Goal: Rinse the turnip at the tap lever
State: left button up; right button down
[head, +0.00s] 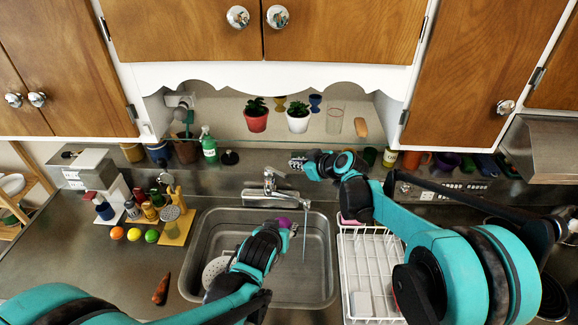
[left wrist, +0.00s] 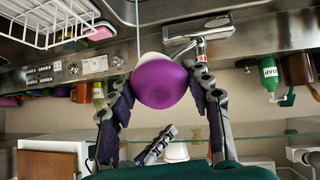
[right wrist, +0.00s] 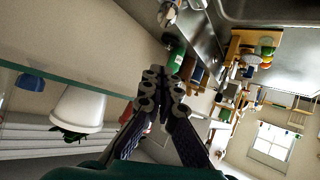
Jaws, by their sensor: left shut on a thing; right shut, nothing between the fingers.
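The purple and white turnip (left wrist: 164,83) is between the fingers of my left gripper (left wrist: 160,98), which is shut on it. In the head view, my left gripper (head: 280,226) holds the turnip (head: 284,222) over the sink (head: 320,225), just left of the thin water stream (head: 305,232). The chrome tap (head: 270,186) stands at the sink's back edge, and water runs from its spout. In the left wrist view the stream passes close to the turnip; whether it touches cannot be told. My right gripper (head: 297,163) is shut and empty behind the tap, at its upper right; it shows in the right wrist view (right wrist: 160,75).
A white wire rack (head: 365,270) stands right of the sink. A green soap bottle (head: 208,145) and potted plants (head: 256,115) are at the back. Bottles, fruit and a carrot (head: 161,289) lie left. A white strainer (head: 215,270) is in the sink.

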pick_arm(q)
jog(key=shift+r, duration=0.1)
pick_arm(e)
send_over(286, 177)
jog(key=a, duration=0.2)
notch_tip(286, 177, down, 5)
jog(key=f, duration=0.1)
jog(key=d+f, duration=0.1)
jog(key=f, duration=0.1)
jog(key=shift+w+d+f, duration=0.1)
jog(key=shift+w+d, duration=0.15)
jog(key=shift+d, duration=0.05)
jog(key=shift+d+f, duration=0.15)
jog(key=shift+f, duration=0.2)
jog(key=shift+s, duration=0.1)
